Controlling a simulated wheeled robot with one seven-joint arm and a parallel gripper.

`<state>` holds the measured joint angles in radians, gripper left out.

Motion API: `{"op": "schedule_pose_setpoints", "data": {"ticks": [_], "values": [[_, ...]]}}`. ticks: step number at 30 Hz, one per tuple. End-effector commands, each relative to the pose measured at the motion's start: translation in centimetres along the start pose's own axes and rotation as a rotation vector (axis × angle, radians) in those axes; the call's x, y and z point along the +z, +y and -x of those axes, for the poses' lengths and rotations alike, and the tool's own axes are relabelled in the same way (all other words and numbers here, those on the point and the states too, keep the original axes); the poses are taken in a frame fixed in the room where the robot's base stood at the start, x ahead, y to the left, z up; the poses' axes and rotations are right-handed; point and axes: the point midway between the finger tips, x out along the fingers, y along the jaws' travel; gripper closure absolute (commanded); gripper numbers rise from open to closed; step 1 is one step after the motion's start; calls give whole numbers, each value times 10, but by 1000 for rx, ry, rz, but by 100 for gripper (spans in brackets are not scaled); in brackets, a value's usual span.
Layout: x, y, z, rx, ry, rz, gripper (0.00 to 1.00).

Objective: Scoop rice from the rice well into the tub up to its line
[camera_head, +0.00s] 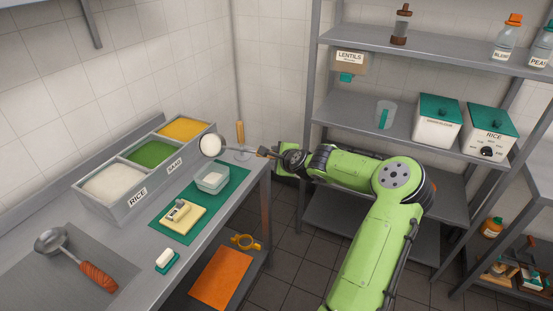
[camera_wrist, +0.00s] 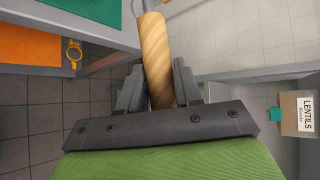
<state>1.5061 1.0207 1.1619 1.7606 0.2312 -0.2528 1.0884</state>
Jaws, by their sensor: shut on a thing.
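My gripper (camera_head: 272,153) is shut on the wooden handle of a scoop. In the wrist view the handle (camera_wrist: 157,60) stands between the two fingers of my gripper (camera_wrist: 160,90). The round scoop head (camera_head: 211,145) is at the counter's far right, beside the wells, and white stuff like rice shows in it. The rice well (camera_head: 114,184) is the nearest of the wells and holds white rice. The clear tub (camera_head: 212,180) stands on the green mat (camera_head: 198,218), below the scoop head in the picture. Some white shows inside it; its line cannot be made out.
Green (camera_head: 152,153) and yellow (camera_head: 184,129) wells adjoin the rice well. A ladle (camera_head: 75,255) lies front left. An upright wooden handle (camera_head: 240,133) stands behind the scoop.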

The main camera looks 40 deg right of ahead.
Motion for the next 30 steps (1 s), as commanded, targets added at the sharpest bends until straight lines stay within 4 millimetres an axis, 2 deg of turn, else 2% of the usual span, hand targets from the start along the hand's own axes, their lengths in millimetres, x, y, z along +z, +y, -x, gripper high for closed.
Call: {"op": "schedule_pose_setpoints", "data": {"ticks": [30], "values": [[1,6,2,-126,-1,85,100]]}}
